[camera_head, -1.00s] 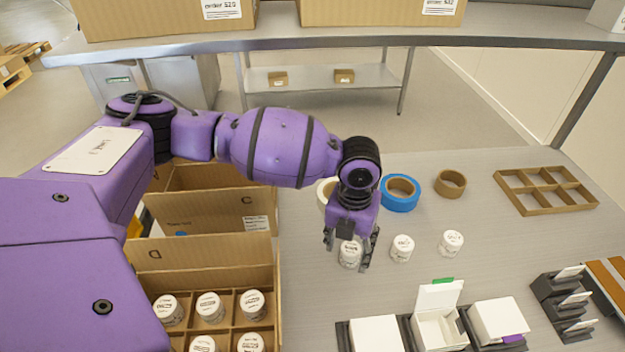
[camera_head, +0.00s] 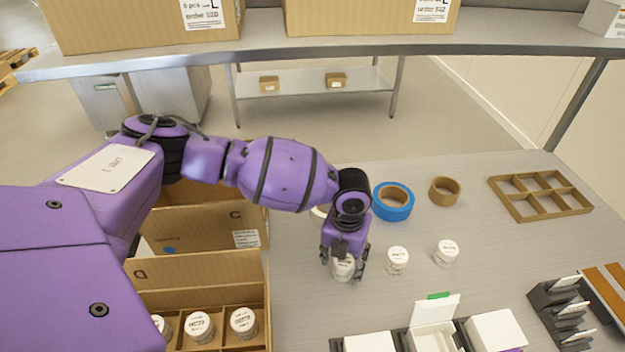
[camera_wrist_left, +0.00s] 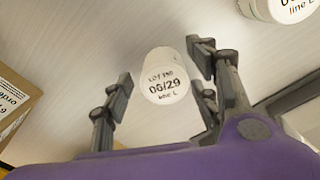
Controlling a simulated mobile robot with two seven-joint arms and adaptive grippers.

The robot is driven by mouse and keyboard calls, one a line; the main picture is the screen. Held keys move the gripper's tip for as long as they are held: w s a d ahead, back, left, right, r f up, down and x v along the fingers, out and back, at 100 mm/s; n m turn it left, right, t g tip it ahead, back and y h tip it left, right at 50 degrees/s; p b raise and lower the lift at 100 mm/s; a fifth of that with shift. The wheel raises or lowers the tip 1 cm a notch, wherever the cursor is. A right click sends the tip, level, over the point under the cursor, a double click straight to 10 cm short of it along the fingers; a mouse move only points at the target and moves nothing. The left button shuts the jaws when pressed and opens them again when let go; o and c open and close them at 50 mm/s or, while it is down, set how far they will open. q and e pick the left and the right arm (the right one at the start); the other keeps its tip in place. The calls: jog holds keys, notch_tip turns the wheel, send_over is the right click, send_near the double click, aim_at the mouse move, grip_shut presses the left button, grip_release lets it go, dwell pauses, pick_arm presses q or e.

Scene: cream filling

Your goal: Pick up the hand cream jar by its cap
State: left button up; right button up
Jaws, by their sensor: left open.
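A white hand cream jar (camera_head: 343,268) stands on the grey table under my left gripper (camera_head: 343,270). In the left wrist view its round white cap (camera_wrist_left: 166,86) shows black lot and date print and lies between the open fingers (camera_wrist_left: 160,92). The fingers stand on either side of the cap, with gaps visible; I cannot tell how deep they reach. Two more white jars stand to the right, one near (camera_head: 397,260) and one farther (camera_head: 446,252). Part of another jar (camera_wrist_left: 284,8) shows at the top of the left wrist view. My right gripper is not seen.
A cardboard box (camera_head: 200,268) with jars in dividers stands at left. Blue tape (camera_head: 393,215), brown tape (camera_head: 444,191) and an empty divider tray (camera_head: 540,207) lie behind. White cartons (camera_head: 495,330) in dark holders stand in front. Table between jars and tray is clear.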

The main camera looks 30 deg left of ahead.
pick_arm(q)
jog(key=c, duration=1.2)
jog(key=shift+r, duration=0.15)
